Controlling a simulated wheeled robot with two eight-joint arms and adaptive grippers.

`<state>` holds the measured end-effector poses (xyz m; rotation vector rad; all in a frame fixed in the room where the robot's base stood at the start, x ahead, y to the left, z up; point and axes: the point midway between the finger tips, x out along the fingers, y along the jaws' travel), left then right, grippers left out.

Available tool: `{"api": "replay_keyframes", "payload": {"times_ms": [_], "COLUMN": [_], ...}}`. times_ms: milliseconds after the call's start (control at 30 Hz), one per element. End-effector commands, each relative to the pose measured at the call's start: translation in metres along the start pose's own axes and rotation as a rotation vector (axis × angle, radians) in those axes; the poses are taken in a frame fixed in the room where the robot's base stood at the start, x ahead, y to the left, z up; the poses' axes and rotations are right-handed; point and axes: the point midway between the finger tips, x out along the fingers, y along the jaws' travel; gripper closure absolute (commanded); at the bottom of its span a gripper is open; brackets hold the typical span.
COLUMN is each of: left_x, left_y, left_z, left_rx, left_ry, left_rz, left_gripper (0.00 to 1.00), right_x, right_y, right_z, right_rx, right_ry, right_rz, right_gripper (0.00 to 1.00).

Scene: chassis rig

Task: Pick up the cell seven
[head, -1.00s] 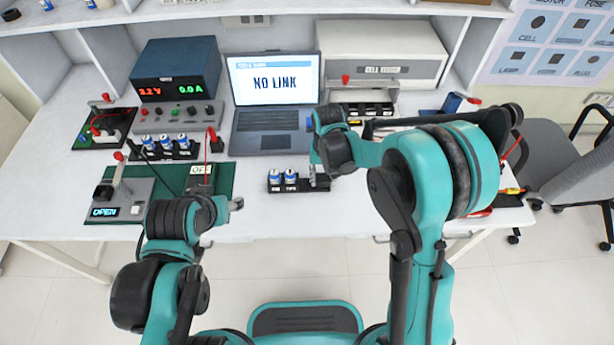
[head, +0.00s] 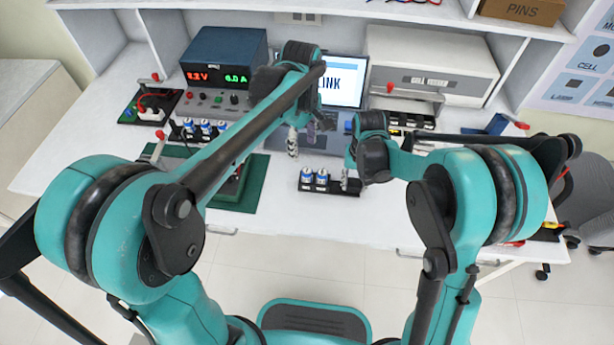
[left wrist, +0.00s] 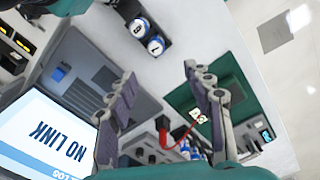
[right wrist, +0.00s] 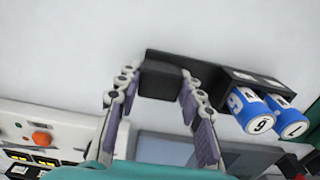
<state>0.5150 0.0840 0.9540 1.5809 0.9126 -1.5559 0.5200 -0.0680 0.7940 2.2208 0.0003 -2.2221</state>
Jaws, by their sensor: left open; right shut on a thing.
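A black tray (head: 329,190) on the front of the bench holds two blue-and-white cells (head: 314,178). Their digits are hard to read; they also show in the right wrist view (right wrist: 262,116). My right gripper (head: 352,180) is shut on the tray's empty end; in the right wrist view its fingers (right wrist: 160,80) straddle the black block (right wrist: 161,80). My left gripper (head: 302,138) is open and empty in the air behind the tray, before the laptop. More cells (head: 205,127) stand in a rear rack, partly hidden by my left arm. I cannot tell which cell is seven.
A laptop (head: 343,80) reading NO LINK stands at the back, beside a power supply (head: 227,62). A green board (head: 246,194) lies left of the tray, mostly behind my left arm. A white cabinet (head: 432,68) is at the back right. The bench front right of the tray is clear.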

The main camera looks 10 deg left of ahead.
Motion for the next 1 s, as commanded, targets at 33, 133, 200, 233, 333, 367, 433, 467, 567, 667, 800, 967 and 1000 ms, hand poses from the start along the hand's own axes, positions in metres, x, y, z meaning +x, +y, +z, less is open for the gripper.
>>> {"api": "replay_keyframes", "payload": {"times_ms": [33, 133, 200, 233, 333, 367, 433, 467, 567, 667, 800, 967, 1000], "left_x": [0.003, 0.011, 0.023, 0.028, 0.047, 0.052, 0.062, 0.065, 0.072, 0.080, 0.102, 0.121, 0.123], "left_y": [0.004, 0.006, 0.006, 0.006, 0.006, 0.006, 0.005, 0.006, 0.005, 0.006, 0.008, 0.007, 0.007], "left_z": [0.001, 0.001, 0.002, 0.002, 0.002, 0.002, 0.002, 0.002, 0.002, 0.003, 0.007, 0.007, 0.007], "left_rx": [-0.015, -0.034, -0.038, -0.038, -0.037, -0.037, -0.037, -0.037, -0.036, -0.035, -0.035, -0.036, -0.036], "left_ry": [-0.003, -0.005, -0.006, -0.006, -0.006, -0.006, -0.006, -0.006, -0.006, -0.006, -0.005, -0.005, -0.005], "left_rz": [-0.009, -0.018, -0.020, -0.020, -0.019, -0.019, -0.018, -0.018, -0.018, -0.018, -0.018, -0.018, -0.018], "left_gripper": [0.49, 0.49, 0.49, 0.49, 0.49, 0.49, 0.49, 0.49, 0.49, 0.49, 0.49, 0.49, 0.49], "right_x": [0.000, 0.000, 0.000, 0.000, 0.000, 0.000, 0.000, 0.000, 0.000, 0.000, 0.000, 0.000, 0.000], "right_y": [0.000, 0.000, 0.000, 0.000, 0.000, 0.000, 0.000, 0.000, 0.000, 0.000, 0.000, 0.000, 0.000], "right_z": [0.000, 0.000, 0.000, 0.000, 0.000, 0.000, 0.000, 0.000, 0.000, 0.000, 0.000, 0.000, 0.000], "right_rx": [0.000, 0.000, 0.000, 0.000, 0.000, 0.000, 0.000, 0.000, 0.000, 0.000, 0.000, 0.000, 0.000], "right_ry": [0.001, 0.001, 0.001, 0.001, 0.001, 0.001, 0.001, 0.001, 0.001, 0.001, 0.000, 0.000, 0.000], "right_rz": [0.000, 0.000, 0.000, 0.000, 0.000, 0.000, 0.000, 0.000, 0.000, 0.000, 0.000, 0.000, 0.000], "right_gripper": [0.93, 0.93, 0.93, 0.93, 0.93, 0.93, 0.93, 0.93, 0.93, 0.93, 0.93, 0.93, 0.93]}}
